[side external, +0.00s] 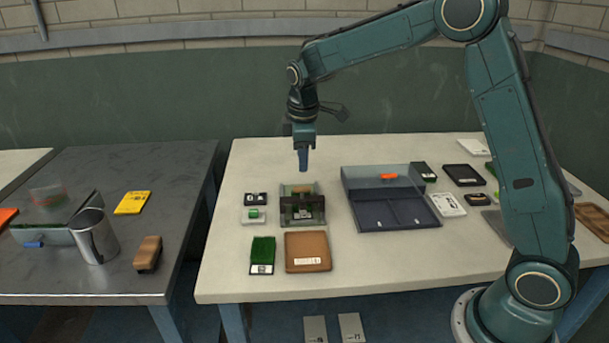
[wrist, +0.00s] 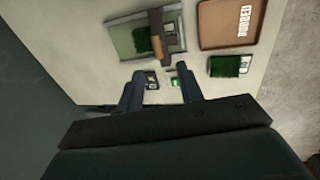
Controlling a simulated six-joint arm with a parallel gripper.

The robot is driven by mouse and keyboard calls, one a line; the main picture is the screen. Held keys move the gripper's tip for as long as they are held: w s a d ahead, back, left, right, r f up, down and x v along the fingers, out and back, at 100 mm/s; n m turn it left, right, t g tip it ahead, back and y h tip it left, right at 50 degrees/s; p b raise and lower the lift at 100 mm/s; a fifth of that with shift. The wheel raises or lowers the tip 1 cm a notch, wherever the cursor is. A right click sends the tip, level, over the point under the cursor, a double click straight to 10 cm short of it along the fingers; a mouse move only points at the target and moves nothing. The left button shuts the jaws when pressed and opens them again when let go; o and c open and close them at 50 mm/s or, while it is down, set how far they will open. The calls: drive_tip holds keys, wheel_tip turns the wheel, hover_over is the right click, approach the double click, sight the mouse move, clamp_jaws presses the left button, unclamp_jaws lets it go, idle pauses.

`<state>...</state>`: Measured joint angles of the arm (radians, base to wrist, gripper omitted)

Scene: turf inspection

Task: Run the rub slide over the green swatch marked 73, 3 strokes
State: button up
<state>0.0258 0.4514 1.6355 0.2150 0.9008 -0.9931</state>
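The rub slide rig (side external: 317,211) stands on the pale table, with a dark crosspiece over its clear-sided bed. In the wrist view it shows a green patch (wrist: 142,39) in the bed (wrist: 121,40) and a dark bar with a brown block (wrist: 158,35). A loose green swatch (side external: 262,251) with a white label lies in front; it also shows in the wrist view (wrist: 225,66). I cannot read 73 on any label. My gripper (side external: 303,170) hangs above the table behind the rig, touching nothing. In the wrist view its fingers (wrist: 160,84) are apart and empty.
A brown labelled tray (side external: 307,265) lies in front of the rig. Two small cards, one black (side external: 255,199) and one white with green (side external: 254,215), lie left of it. A divided dark case (side external: 398,217) with a clear lid stands right. A steel cup (side external: 94,238) stands on the left table.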

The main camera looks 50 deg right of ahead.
drive_tip(key=r, duration=0.4)
drive_tip(key=shift+s+a+r, duration=0.2)
drive_tip(key=shift+s+a, duration=0.1)
drive_tip(key=shift+s, duration=0.05)
drive_tip(key=s+a+r+m+t, duration=0.15)
drive_tip(key=s+r, duration=0.25)
drive_tip(key=s, duration=0.4)
drive_tip(key=s+a+r+m+t, duration=0.1)
drive_tip(key=s+r+m, duration=0.25)
drive_tip(key=s, duration=0.35)
drive_tip(key=s+a+f+m, duration=0.1)
drive_tip(key=s+m, duration=0.1)
drive_tip(key=s, duration=0.6)
drive_tip(key=s+a+f+m+t+y, duration=0.1)
drive_tip(key=s+m, duration=0.1)
drive_tip(key=s, duration=0.6)
drive_tip(key=shift+s+f+y, duration=0.2)
drive_tip(key=shift+f+y, duration=0.1)
drive_tip(key=shift+f, duration=0.05)
drive_tip(key=shift+w+t, duration=0.15)
drive_tip(key=shift+t, duration=0.1)
